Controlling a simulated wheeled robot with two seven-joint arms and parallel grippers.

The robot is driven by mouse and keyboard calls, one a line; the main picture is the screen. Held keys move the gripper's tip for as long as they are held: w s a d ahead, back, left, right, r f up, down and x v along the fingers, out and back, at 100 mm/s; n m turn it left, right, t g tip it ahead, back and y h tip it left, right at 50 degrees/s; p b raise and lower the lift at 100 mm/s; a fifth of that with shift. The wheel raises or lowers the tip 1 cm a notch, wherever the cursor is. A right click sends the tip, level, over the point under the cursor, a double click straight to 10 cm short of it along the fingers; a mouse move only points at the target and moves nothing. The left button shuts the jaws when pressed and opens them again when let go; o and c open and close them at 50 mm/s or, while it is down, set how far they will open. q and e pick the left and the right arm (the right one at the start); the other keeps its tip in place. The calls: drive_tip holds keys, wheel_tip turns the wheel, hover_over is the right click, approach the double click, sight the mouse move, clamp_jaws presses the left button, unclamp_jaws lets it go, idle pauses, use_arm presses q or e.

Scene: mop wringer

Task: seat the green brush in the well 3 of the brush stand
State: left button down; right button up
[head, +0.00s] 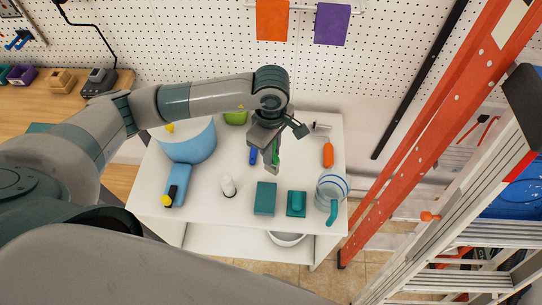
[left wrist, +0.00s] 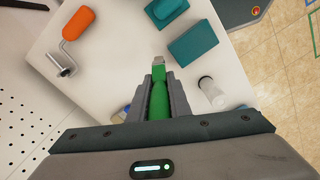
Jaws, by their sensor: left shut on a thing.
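My left gripper (head: 271,158) is shut on the green brush (head: 276,151) and holds it over the white table. In the left wrist view the green brush (left wrist: 159,100) lies between the two grey fingers, with its pale tip pointing away from the wrist. Two teal blocks stand in front of the gripper: a taller one (head: 265,198) and a lower one (head: 296,204) to its right. I cannot make out the brush stand or its numbered wells for certain. A blue object (head: 253,156) is beside the gripper, partly hidden. My right gripper is not in view.
The white table (head: 210,207) also holds a blue bucket (head: 190,148), a white cylinder (head: 228,187), an orange-handled roller (head: 328,154) and a clear jug (head: 331,186). An orange ladder (head: 425,105) stands to the right.

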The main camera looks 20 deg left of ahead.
use_arm(q)
drive_tip(key=shift+f, duration=0.1)
drive_tip(key=shift+f+p, duration=0.9)
drive_tip(key=shift+f, duration=1)
drive_tip(key=shift+f, duration=0.15)
drive_tip(key=shift+f, duration=0.1)
drive_tip(key=c, duration=1.6)
unclamp_jaws()
drive_tip(key=shift+c, duration=0.2)
